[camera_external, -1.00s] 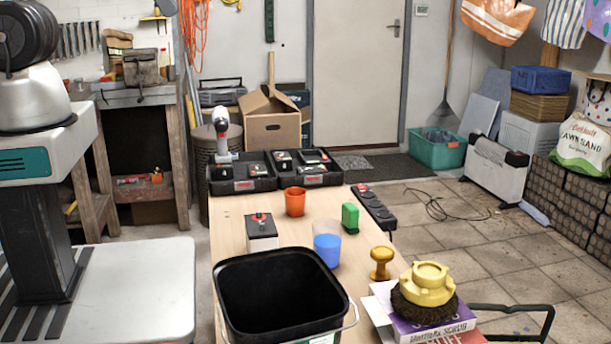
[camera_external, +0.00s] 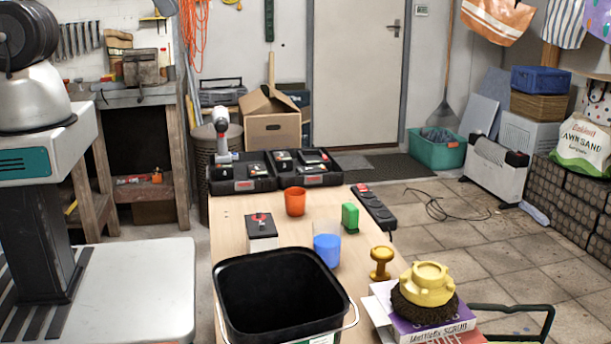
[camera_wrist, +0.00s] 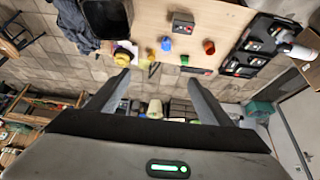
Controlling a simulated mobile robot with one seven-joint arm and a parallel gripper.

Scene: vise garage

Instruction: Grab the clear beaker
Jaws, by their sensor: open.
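The clear beaker (camera_external: 327,245) stands upright on the wooden table, with blue in its lower part. It is just behind the black bin in the external view. In the wrist view the beaker (camera_wrist: 166,44) is small and blue, beyond the fingertips. My gripper (camera_wrist: 157,76) shows only in the wrist view. Its two fingers are spread wide with nothing between them, and it is well away from the beaker.
A black bin (camera_external: 280,290) stands in front of the beaker. An orange cup (camera_external: 295,202), a green block (camera_external: 350,217), a black-topped box (camera_external: 262,232) and a yellow knob-shaped piece (camera_external: 381,263) surround it. Black trays (camera_external: 240,185) lie at the table's far end.

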